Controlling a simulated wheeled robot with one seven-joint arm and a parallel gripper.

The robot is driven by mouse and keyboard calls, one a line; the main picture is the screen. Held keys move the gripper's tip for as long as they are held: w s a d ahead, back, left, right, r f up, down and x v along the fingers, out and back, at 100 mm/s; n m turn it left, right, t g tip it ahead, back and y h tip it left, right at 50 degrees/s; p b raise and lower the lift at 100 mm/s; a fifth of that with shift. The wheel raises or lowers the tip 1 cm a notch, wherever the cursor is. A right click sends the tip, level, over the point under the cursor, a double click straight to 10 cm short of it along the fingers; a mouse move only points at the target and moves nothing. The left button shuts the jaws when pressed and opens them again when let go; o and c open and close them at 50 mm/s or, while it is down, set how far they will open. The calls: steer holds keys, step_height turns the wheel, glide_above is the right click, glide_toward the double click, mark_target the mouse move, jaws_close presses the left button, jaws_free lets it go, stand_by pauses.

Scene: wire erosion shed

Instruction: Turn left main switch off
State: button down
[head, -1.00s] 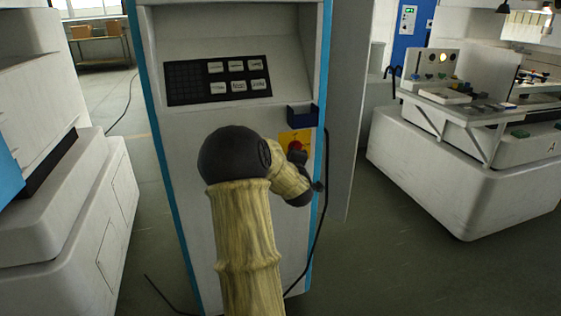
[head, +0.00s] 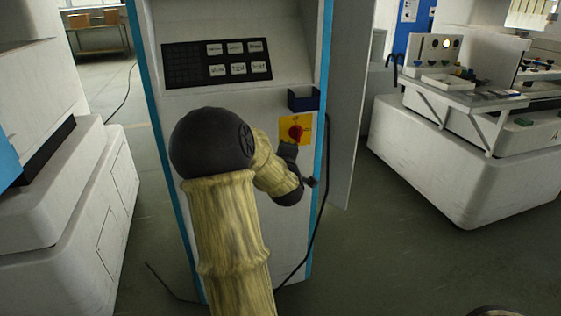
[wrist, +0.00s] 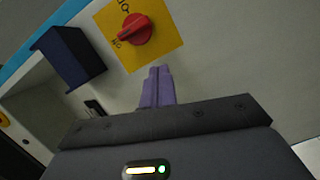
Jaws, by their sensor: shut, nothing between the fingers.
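The main switch is a red rotary knob (head: 295,132) on a yellow plate (head: 285,138), on the front of a white cabinet with blue edges. In the wrist view the red knob (wrist: 135,29) is close, with its pointer end toward the "ON" lettering at the lower left of the yellow plate (wrist: 168,43). My gripper (wrist: 160,72) is shut and empty, with its purple fingers just below the plate, apart from the knob. In the head view my gripper is mostly hidden by my wrist, just below the switch.
A dark blue holder (head: 303,99) juts out just above the plate; it also shows left of the knob in the wrist view (wrist: 70,57). A button panel (head: 217,63) is higher up. A black cable (head: 323,205) hangs at the cabinet's right edge. White machines (head: 465,165) stand either side.

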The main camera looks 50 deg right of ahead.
steer(key=v, duration=0.6)
steer(key=shift+w+a+f, duration=0.2)
steer(key=shift+w+a, duration=0.05)
steer(key=shift+a, duration=0.1)
steer(key=shift+d, duration=0.1)
